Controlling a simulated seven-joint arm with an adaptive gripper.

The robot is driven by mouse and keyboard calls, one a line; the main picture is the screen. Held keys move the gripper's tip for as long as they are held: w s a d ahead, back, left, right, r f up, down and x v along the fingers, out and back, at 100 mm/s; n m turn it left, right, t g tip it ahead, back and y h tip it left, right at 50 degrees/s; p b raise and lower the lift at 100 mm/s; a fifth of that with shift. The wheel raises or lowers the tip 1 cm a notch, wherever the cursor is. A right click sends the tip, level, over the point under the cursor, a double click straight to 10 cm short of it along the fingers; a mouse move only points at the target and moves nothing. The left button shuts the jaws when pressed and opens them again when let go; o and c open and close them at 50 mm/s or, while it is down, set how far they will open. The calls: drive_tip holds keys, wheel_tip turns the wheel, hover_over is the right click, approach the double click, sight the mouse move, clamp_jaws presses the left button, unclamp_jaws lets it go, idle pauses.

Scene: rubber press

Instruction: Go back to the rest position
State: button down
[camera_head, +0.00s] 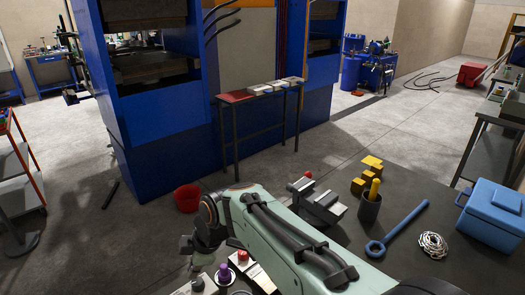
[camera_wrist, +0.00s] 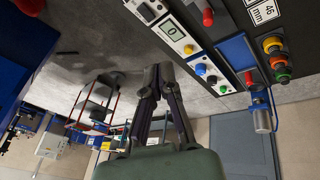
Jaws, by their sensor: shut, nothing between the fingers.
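My gripper (camera_wrist: 158,82) shows at the middle of the wrist view. Its two dark fingers come together at the tips, with nothing held between them. In the head view, my pale green arm reaches from the bottom right towards the left. Its dark wrist end hangs at the lower left, over the near edge of the table (camera_head: 400,190); the fingertips are hard to make out there.
The table holds a grey vise (camera_head: 318,203), yellow blocks (camera_head: 361,186), a dark cup (camera_head: 369,208), a blue wrench (camera_head: 398,228), a chain (camera_head: 433,245) and a blue toolbox (camera_head: 494,211). A blue press (camera_head: 160,120) stands behind. A digital gauge (camera_wrist: 174,33) shows in the wrist view.

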drive_tip(key=s+d+r+m+t+h, duration=0.1)
drive_tip(key=s+d+r+m, duration=0.25)
drive_tip(key=d, duration=0.45)
drive_tip(key=s+d+r+m+t+h, duration=0.1)
drive_tip(key=s+d+r+m, duration=0.15)
drive_tip(key=d+m, duration=0.45)
drive_tip(key=s+d+f+m+g, duration=0.1)
drive_tip(key=s+d+f+m, duration=0.1)
drive_tip(key=s+m, duration=0.1)
drive_tip(key=s+d+f+m+g+h, duration=0.1)
drive_tip(key=s+d+f+m, duration=0.1)
drive_tip(key=s, duration=0.4)
drive_tip(key=s+d+f+m+g, duration=0.1)
drive_tip(key=s+d+f+m, duration=0.2)
drive_tip(key=s+m, duration=0.2)
drive_tip(key=shift+s+d+g, duration=0.25)
drive_tip(key=shift+d+g, duration=0.1)
drive_tip(key=shift+g, duration=0.05)
